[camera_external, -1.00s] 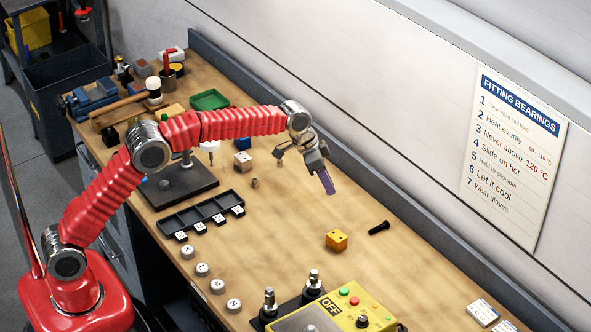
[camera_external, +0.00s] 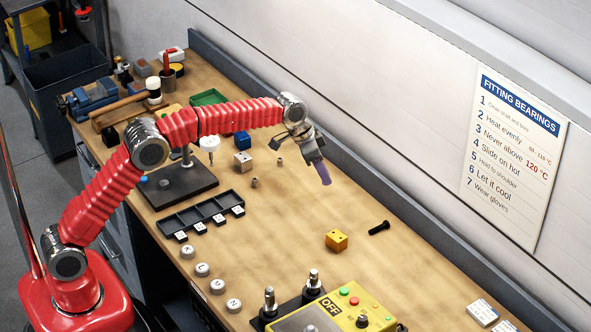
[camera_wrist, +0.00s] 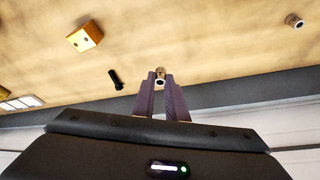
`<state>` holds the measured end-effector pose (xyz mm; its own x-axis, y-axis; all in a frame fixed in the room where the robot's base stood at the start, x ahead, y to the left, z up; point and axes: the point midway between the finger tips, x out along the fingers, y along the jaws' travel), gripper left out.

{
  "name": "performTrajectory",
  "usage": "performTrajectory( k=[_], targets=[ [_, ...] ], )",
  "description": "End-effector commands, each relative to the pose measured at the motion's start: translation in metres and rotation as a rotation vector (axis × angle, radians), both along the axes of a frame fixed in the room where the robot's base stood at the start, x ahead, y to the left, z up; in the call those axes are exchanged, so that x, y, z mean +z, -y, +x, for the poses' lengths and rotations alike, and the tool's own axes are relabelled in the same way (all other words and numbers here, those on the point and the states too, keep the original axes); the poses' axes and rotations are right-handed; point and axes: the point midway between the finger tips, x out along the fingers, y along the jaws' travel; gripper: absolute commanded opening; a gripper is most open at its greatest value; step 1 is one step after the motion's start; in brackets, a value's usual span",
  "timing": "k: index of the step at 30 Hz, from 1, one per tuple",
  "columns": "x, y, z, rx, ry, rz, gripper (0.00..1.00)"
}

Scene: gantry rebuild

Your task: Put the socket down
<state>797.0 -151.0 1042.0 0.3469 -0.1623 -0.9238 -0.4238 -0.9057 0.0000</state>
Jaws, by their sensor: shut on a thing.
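My gripper (camera_external: 325,178) hangs over the back part of the bench, with its purple fingers pointing down. In the wrist view its fingers (camera_wrist: 161,84) are closed around a small brass-and-grey socket (camera_wrist: 160,73) at their tips. The held socket cannot be made out in the external view. Whether it touches the bench top is not clear.
A yellow block (camera_external: 336,240) and a black bolt (camera_external: 379,228) lie on the bench in front of the gripper. Small metal pieces (camera_external: 254,183) (camera_external: 279,162) stand to its left. A black compartment tray (camera_external: 207,210) lies further left. Bare wood surrounds the gripper.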

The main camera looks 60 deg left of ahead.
Motion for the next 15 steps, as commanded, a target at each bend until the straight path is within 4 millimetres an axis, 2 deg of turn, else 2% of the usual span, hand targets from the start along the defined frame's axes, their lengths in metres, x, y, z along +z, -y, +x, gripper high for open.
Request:
performTrajectory(
  k=[9, 12, 15],
  targets=[
    [0.001, -0.108, 0.012, 0.161, 0.001, 0.01, 0.0],
    [0.002, -0.136, 0.013, 0.219, 0.002, 0.01, 0.0],
    [0.001, -0.154, 0.013, 0.272, 0.001, 0.01, 0.0]
  ],
)
